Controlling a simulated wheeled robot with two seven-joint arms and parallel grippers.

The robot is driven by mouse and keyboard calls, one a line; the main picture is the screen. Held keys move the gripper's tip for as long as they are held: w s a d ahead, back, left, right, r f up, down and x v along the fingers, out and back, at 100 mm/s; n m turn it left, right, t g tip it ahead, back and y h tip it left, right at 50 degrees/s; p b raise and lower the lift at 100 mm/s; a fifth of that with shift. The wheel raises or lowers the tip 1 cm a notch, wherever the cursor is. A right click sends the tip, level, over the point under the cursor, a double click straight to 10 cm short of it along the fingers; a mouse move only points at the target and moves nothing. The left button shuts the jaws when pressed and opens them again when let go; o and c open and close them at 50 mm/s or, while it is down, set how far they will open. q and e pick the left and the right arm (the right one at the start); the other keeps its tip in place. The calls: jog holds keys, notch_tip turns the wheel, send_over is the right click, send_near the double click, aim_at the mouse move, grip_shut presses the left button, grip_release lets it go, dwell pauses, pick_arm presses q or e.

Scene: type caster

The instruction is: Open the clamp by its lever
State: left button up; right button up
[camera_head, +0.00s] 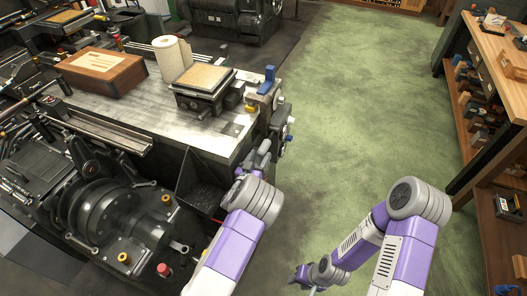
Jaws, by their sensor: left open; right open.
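A grey clamp (263,98) with an upright blue lever (268,79) sits at the right corner of the metal machine table. My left gripper (262,152) is open and empty beside the table's right edge. It is nearer the camera than the clamp and apart from the blue lever. My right gripper (307,284) is low over the floor at the bottom of the picture. It is open, partly cut off by the picture's lower edge, and far from the clamp.
A tray with a tan top (205,78), a paper roll (170,58) and a wooden box (101,70) stand on the metal table (150,112). Dark machine parts (100,212) fill the lower left. A wooden shelf unit (497,60) stands right. The green floor (345,100) between is clear.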

aim_at(263, 150)
pick_arm(q)
jog(key=shift+b+x, duration=0.4)
jog(key=shift+x, duration=1.85)
grip_shut()
